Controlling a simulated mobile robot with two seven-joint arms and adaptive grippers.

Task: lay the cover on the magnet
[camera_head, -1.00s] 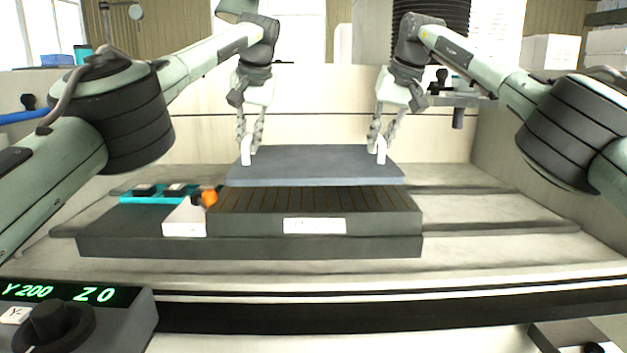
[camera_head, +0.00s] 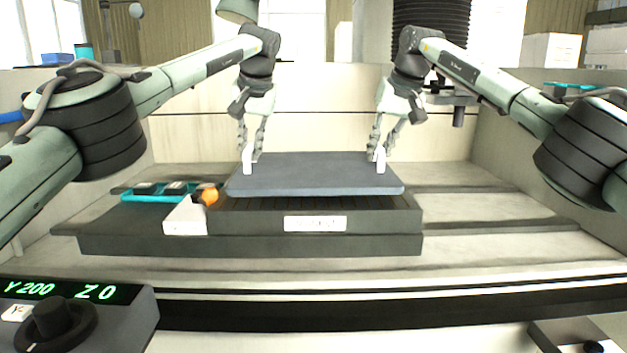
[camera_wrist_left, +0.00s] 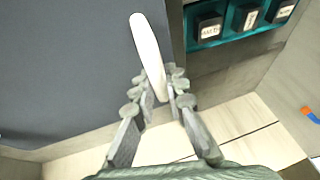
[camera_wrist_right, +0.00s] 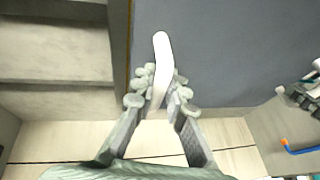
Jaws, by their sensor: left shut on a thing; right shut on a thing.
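The cover (camera_head: 312,178) is a flat blue-grey plate with two upright white handles, one near each end. It is level over the dark, striped-top magnet (camera_head: 390,228), whose front strip shows below the cover's front edge. A small gap seems to remain, but I cannot tell whether they touch. My left gripper (camera_head: 250,155) is shut on the left handle (camera_wrist_left: 146,45). My right gripper (camera_head: 377,153) is shut on the right handle (camera_wrist_right: 162,52). The cover's surface also shows in the left wrist view (camera_wrist_left: 70,60) and the right wrist view (camera_wrist_right: 230,50).
Left of the cover are a white block (camera_head: 185,217), an orange knob (camera_head: 210,197) and a teal tray (camera_head: 150,198) with dark labelled blocks. A control box with a green display (camera_head: 70,292) is at front left. The bed right of the magnet is clear.

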